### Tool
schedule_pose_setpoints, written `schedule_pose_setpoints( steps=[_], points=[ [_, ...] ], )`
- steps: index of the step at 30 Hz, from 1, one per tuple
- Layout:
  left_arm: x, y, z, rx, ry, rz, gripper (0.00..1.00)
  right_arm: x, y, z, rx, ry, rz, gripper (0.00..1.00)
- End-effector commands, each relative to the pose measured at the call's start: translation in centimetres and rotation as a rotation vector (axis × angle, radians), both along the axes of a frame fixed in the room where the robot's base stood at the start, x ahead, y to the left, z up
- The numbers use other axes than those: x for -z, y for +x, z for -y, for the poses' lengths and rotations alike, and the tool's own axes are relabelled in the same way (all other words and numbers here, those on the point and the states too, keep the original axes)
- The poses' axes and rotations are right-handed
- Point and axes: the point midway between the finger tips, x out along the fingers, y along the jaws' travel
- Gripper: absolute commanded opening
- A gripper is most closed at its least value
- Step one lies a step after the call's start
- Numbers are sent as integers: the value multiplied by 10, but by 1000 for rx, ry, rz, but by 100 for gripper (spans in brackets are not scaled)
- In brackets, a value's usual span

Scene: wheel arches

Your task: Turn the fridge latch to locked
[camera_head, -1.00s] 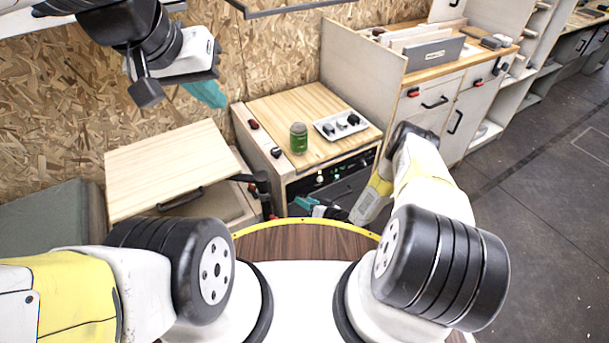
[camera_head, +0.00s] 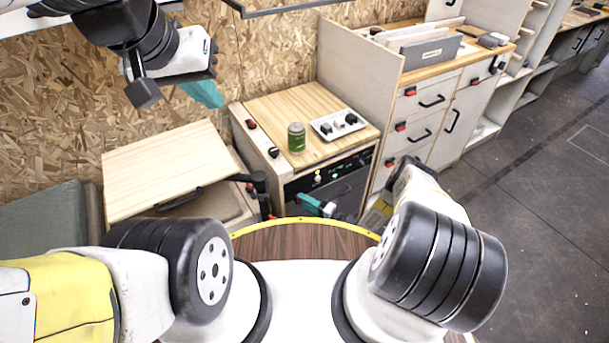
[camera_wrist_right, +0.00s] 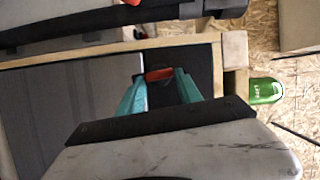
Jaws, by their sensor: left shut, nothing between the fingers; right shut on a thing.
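The fridge (camera_head: 330,188) is the dark-fronted unit under the pale wooden counter; its dark front also shows in the right wrist view (camera_wrist_right: 70,98). A small red latch (camera_wrist_right: 158,74) shows between the teal fingertips in the right wrist view. My right gripper (camera_head: 302,198) is low in front of the fridge, its fingers shut on the red latch. The latch's exact angle is hard to tell, since the fingers cover part of it. My left gripper (camera_head: 207,94) is shut and empty, high in front of the chipboard wall at the upper left.
A green can (camera_head: 297,138) and a white panel with black knobs (camera_head: 339,124) are on the counter (camera_head: 270,105). A lidded cabinet (camera_head: 165,165) stands to the left. A drawer cabinet (camera_head: 425,105) stands to the right. Floor (camera_head: 540,190) is clear at right.

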Motion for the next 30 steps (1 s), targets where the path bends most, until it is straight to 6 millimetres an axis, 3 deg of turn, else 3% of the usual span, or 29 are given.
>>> schedule_pose_setpoints(
  steps=[9, 25, 26, 29, 30],
  points=[
    [0, 0, 0, 0, 0, 0, 0, 3, 1, 1, 2, 101, -60, 1],
    [0, 0, 0, 0, 0, 0, 0, 3, 1, 1, 3, 121, -73, 1],
    [0, 0, 0, 0, 0, 0, 0, 3, 1, 1, 3, 121, -73, 44],
    [0, 0, 0, 0, 0, 0, 0, 3, 1, 1, 3, 121, -73, 63],
    [0, 0, 0, 0, 0, 0, 0, 3, 1, 1, 3, 122, -73, 64]
  ],
)
